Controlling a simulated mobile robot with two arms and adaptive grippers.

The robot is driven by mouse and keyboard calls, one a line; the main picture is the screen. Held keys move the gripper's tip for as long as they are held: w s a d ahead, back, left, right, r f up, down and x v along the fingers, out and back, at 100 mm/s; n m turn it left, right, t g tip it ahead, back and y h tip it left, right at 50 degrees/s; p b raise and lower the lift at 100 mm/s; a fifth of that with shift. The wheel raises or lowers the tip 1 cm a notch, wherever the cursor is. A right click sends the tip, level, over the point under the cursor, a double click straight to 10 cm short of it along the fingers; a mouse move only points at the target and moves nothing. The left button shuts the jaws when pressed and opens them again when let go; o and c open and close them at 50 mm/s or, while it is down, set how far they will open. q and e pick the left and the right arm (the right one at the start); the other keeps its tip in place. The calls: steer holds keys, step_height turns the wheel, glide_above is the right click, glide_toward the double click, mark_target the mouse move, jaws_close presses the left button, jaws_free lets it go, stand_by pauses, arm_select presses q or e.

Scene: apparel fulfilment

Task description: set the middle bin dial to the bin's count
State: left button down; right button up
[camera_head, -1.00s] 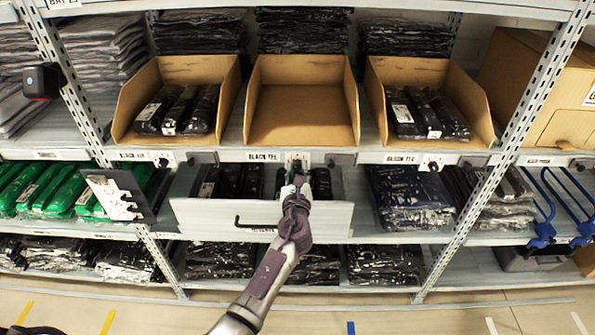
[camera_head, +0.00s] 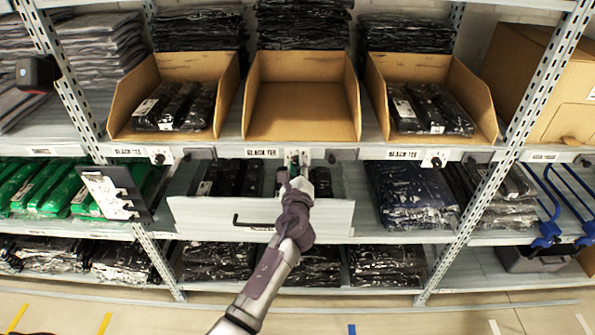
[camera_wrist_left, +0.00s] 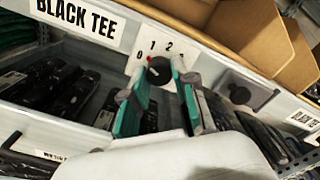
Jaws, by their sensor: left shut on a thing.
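The middle cardboard bin (camera_head: 302,112) on the upper shelf is empty. Its black dial (camera_wrist_left: 160,71) sits on a white plate below the bin, beside a BLACK TEE label (camera_wrist_left: 78,14). The plate shows 0, 1 and 2; anything further right is hidden by a finger. The dial's red mark points up and left, near the 0 and 1; I cannot tell exactly which. My left gripper (camera_wrist_left: 160,78) has its green-padded fingers on both sides of the dial and is shut on it. In the head view the gripper (camera_head: 297,170) covers much of the plate. My right gripper is out of view.
The left bin (camera_head: 218,92) and right bin (camera_head: 378,85) hold black bagged garments and have dials below them. An open drawer-like tray (camera_head: 215,215) with black packs and a hook handle lies under the middle bin, close to my arm.

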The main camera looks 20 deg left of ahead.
arm_select(q)
steer(key=shift+n+b, duration=0.55)
steer(key=shift+n, duration=0.55)
steer(key=c, duration=0.9)
jaws_free()
steer(key=v, duration=1.2)
